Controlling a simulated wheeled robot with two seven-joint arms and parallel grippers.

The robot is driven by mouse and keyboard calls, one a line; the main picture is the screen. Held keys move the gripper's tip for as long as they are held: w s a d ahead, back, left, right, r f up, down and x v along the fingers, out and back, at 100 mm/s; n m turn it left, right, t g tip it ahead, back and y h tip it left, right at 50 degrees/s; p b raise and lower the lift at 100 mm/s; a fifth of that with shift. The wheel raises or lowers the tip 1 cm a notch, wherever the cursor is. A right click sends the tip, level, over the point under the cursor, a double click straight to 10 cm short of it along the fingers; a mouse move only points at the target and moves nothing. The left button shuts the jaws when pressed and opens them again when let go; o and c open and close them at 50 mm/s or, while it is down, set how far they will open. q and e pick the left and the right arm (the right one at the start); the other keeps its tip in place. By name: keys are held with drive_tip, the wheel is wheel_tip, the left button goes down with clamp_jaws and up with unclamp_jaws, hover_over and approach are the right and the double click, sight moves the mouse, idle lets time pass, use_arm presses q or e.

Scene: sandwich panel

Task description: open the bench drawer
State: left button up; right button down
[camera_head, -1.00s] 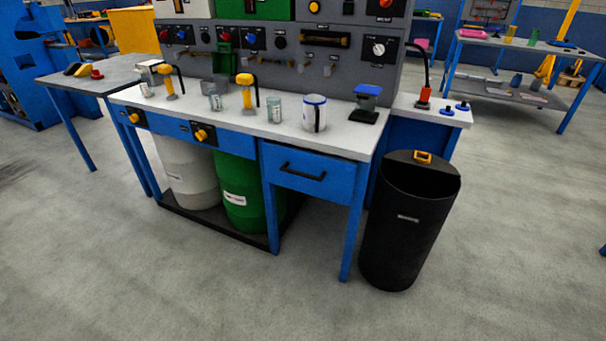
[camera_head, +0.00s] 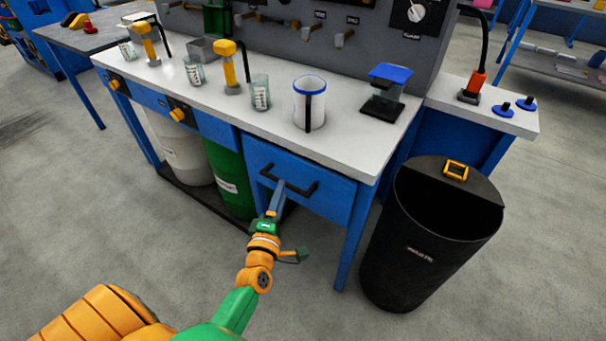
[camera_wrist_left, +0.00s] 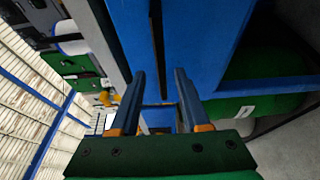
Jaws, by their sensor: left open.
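The blue bench drawer (camera_head: 325,190) is shut under the white benchtop, right of the green drum. Its black bar handle (camera_head: 303,191) crosses the drawer front. My left gripper (camera_head: 279,186) reaches up to the left part of the handle and hides some of it. In the left wrist view, the two fingers (camera_wrist_left: 158,72) are spread apart in front of the blue drawer front (camera_wrist_left: 195,35). The dark handle (camera_wrist_left: 156,45) runs lengthwise between their tips. I cannot tell whether a finger touches it. My right gripper is not in view.
A black waste bin (camera_head: 420,250) stands close to the right of the bench's front leg (camera_head: 352,240). A white mug (camera_head: 310,105), glass beakers and yellow taps stand on the benchtop (camera_head: 275,125). The floor in front of the drawer is clear except for my arm.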

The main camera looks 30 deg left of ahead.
use_arm(q)
drive_tip(key=x, duration=0.4)
drive_tip(key=shift+w+a+f+b, duration=0.1)
drive_tip(key=shift+w+a+b, duration=0.15)
drive_tip(key=shift+b, duration=0.15)
clamp_jaws()
drive_tip(key=shift+d, duration=0.1)
idle(0.9)
